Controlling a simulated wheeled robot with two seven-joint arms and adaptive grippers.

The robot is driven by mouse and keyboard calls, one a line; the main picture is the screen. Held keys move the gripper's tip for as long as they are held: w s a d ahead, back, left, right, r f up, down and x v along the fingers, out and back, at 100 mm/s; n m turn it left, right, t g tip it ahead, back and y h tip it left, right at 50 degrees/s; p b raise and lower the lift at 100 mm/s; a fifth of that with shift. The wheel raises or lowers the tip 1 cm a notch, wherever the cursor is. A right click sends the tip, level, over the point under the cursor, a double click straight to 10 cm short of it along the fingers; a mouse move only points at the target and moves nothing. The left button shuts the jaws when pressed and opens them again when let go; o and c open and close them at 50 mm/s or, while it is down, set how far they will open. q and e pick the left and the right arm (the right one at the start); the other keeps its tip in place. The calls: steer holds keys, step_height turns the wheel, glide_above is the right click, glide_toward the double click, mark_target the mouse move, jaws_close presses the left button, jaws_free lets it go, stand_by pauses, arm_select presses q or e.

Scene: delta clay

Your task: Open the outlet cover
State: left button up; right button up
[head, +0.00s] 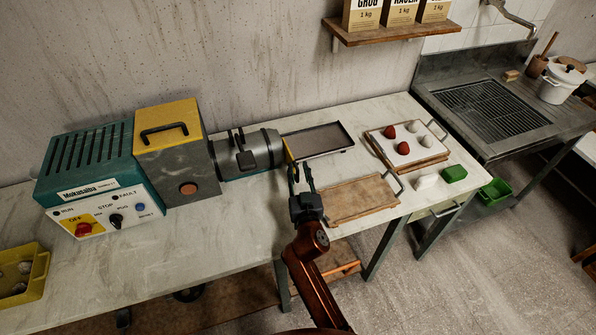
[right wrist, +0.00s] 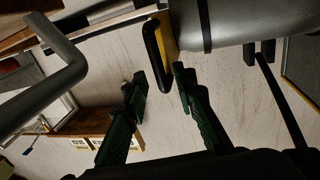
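The machine's grey barrel (head: 246,155) lies on the table, with the thin yellow outlet cover (head: 287,150) across its right end. In the right wrist view, the yellow cover (right wrist: 170,32) sits against the barrel's end (right wrist: 222,22), and a black bar handle (right wrist: 154,50) stands out from it. My right gripper (head: 300,172) is just in front of the cover at the barrel's end. In the right wrist view its fingers (right wrist: 160,80) are apart and empty, with the handle's lower end close between the tips. My left gripper is not in view.
A wire-handled board (head: 352,200) lies right of the gripper, with a dark tray (head: 318,140) behind. A second board (head: 425,160) bears red and pale lumps. The control box (head: 100,170) and yellow-topped hopper (head: 168,125) stand left.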

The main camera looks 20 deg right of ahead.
steer(key=shift+a, duration=0.15)
steer(key=shift+r, duration=0.15)
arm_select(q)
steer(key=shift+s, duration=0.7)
arm_select(e)
step_height(320, 180, up, 10)
steer(key=shift+f, duration=0.15)
